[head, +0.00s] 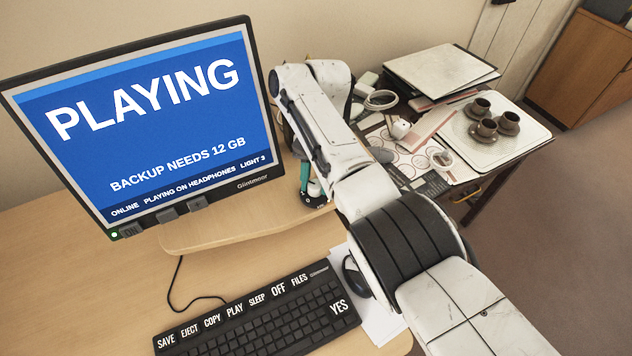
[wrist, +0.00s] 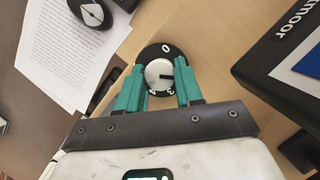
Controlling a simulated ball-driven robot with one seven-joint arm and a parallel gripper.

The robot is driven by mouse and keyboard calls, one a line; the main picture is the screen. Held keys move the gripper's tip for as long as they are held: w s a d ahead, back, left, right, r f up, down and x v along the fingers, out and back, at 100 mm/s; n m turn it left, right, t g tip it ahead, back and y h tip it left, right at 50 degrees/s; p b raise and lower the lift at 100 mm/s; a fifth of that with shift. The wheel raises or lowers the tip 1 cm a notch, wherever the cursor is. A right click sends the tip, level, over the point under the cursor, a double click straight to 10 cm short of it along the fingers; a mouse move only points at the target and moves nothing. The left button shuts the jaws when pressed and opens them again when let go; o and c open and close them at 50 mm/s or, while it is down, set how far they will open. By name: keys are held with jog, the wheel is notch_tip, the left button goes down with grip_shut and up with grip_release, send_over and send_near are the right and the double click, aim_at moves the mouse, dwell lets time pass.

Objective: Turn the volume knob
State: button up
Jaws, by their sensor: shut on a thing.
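The volume knob (wrist: 158,77) is a pale round cap with a dark pointer mark, set on a black dial plate (wrist: 146,53). A 0 shows on the plate's far side and smaller marks show on its near side. The pointer mark lies toward the right in the wrist view. My gripper (wrist: 159,66) has its teal fingers on both sides of the knob and is shut on it. In the head view my gripper (head: 308,185) is at the desk right of the monitor, and my arm hides most of the knob.
The monitor (head: 150,130) reads PLAYING, PLAYING ON HEADPHONES and LIGHT 3. A keyboard (head: 260,318) with large labelled keys lies in front, beside a black mouse (head: 354,278). A side table holds a tray (head: 535,135) with dark cups. Bare desk (head: 90,285) lies at the left.

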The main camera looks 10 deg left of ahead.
jog(key=shift+w, duration=0.1)
dwell(0.3)
jog(key=o, duration=1)
jog(key=shift+r, duration=0.1)
